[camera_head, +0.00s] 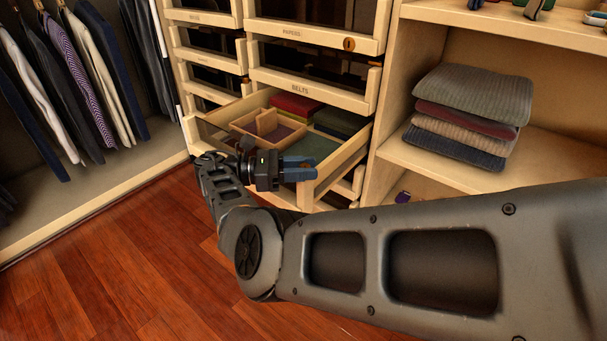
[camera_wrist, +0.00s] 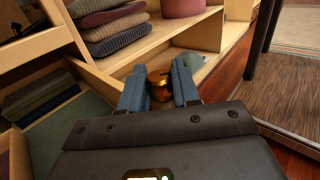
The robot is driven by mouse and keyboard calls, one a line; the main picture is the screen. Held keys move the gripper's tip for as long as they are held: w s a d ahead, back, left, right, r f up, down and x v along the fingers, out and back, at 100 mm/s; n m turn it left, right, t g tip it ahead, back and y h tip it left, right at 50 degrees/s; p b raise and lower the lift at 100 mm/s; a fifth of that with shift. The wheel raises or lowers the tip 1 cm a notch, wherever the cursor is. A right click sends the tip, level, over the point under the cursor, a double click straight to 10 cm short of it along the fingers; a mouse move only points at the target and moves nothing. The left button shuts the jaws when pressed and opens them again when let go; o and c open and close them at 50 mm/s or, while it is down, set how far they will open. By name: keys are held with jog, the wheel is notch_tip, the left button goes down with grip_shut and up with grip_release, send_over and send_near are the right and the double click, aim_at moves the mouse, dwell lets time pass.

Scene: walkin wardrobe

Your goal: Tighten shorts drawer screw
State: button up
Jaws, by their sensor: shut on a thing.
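An open wooden drawer (camera_head: 345,158) stands pulled out below the belts drawer, with folded cloths and a small wooden divider box inside. My gripper (camera_head: 312,169) is at the drawer's front right corner, its blue fingers pointing right. In the wrist view, my gripper (camera_wrist: 160,88) is shut on a copper-coloured knob-like screw (camera_wrist: 159,86), which sits between the two blue fingers. The screw is hidden in the head view. The drawer also shows at the left in the wrist view (camera_wrist: 93,82). I cannot tell how deep the screw sits.
Folded sweaters (camera_head: 468,110) lie on the shelf to the right. Hanging clothes (camera_head: 75,80) fill the left side. The wooden floor (camera_head: 110,250) in front is clear.

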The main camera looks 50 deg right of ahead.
jog(key=shift+r+m+g+y, duration=0.15)
jog(key=shift+m+g+y, duration=0.15)
jog(key=shift+y, duration=0.1)
dwell(0.3)
jog(key=o, duration=0.9)
jog(key=shift+b, duration=0.3)
jog(key=shift+o, duration=0.2)
